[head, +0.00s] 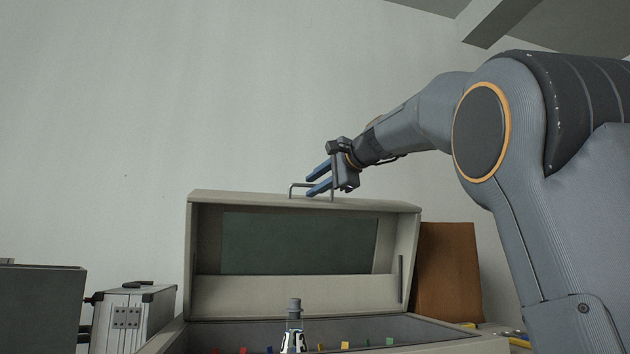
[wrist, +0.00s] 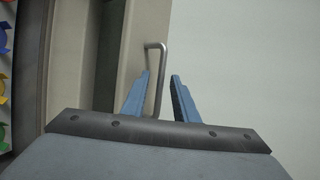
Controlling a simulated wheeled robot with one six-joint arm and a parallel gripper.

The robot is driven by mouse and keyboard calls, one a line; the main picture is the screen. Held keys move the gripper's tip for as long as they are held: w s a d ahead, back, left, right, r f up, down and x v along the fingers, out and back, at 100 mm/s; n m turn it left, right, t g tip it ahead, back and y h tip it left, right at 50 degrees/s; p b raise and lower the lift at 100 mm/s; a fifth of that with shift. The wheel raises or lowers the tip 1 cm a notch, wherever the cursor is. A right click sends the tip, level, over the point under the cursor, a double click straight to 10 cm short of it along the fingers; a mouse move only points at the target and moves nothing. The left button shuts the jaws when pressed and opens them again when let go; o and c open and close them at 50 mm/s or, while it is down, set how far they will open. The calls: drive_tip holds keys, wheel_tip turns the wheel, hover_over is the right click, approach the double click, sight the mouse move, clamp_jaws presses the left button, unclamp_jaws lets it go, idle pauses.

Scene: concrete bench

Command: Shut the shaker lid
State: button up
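The shaker is a beige box (head: 165,338) with its lid (head: 235,290) standing open, tilted up at the back. A dark green window (head: 300,243) is set in the lid. A grey bar handle (head: 291,190) sits on the lid's upper edge; it also shows in the wrist view (wrist: 163,60). My gripper (head: 308,186) is at the handle with its blue fingers open. In the wrist view, the handle's bar appears between the two fingers (wrist: 161,75), with gaps on both sides. Whether either finger touches it cannot be told.
A bottle with a grey cap (head: 294,308) stands at the box's front, with several small coloured pieces (head: 345,345) inside the box. A silver case (head: 135,315) and a dark grey box (head: 40,310) are at left. A brown board (head: 448,270) stands at right.

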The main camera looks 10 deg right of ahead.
clamp_jaws()
idle(1.5)
